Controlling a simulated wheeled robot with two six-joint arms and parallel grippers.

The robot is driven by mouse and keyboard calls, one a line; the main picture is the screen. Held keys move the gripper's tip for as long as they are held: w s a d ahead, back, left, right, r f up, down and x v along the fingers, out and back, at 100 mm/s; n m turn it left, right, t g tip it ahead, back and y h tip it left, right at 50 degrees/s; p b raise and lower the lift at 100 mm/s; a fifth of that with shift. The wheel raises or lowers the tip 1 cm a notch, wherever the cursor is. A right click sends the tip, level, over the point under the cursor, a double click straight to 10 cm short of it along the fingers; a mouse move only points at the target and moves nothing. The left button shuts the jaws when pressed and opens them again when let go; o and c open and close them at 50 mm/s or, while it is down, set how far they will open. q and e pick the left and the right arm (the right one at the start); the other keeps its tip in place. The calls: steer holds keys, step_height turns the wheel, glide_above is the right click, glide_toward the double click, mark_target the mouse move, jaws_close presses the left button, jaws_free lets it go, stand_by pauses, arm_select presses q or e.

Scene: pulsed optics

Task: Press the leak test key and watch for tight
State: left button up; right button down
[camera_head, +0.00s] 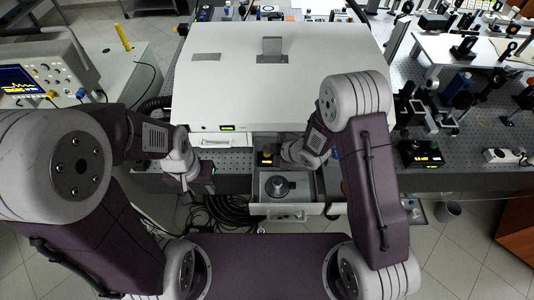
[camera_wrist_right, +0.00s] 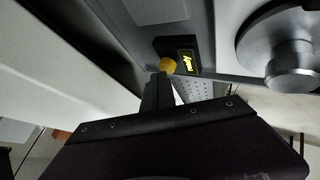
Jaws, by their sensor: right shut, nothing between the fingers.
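A small black box with a yellow key and a lit yellow readout (camera_head: 266,158) stands at the back of the open drawer. In the right wrist view, the yellow key (camera_wrist_right: 168,65) sits beside the readout (camera_wrist_right: 187,62), whose word I cannot read surely. My right gripper (camera_head: 286,152) is shut and empty, just right of the box. In the wrist view its fingertips (camera_wrist_right: 160,76) are at the key; I cannot tell whether they touch or press it. My left gripper (camera_head: 198,186) hangs left of the drawer, its fingers unclear.
The open drawer (camera_head: 286,209) holds a grey round knobbed part (camera_head: 277,187), also large in the wrist view (camera_wrist_right: 288,60). A big white housing (camera_head: 280,85) stands behind. An oscilloscope (camera_head: 42,68) is at left. Another black box with a display (camera_head: 420,154) is at right.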

steer(key=shift+f, duration=0.3)
steer(key=shift+r, duration=0.1)
stand_by(0.5)
steer(key=shift+r+p, duration=0.6)
steer(key=shift+r, duration=0.4)
step_height(320, 180, up, 6)
steer(key=p, duration=0.4)
steer(key=shift+p, duration=0.3)
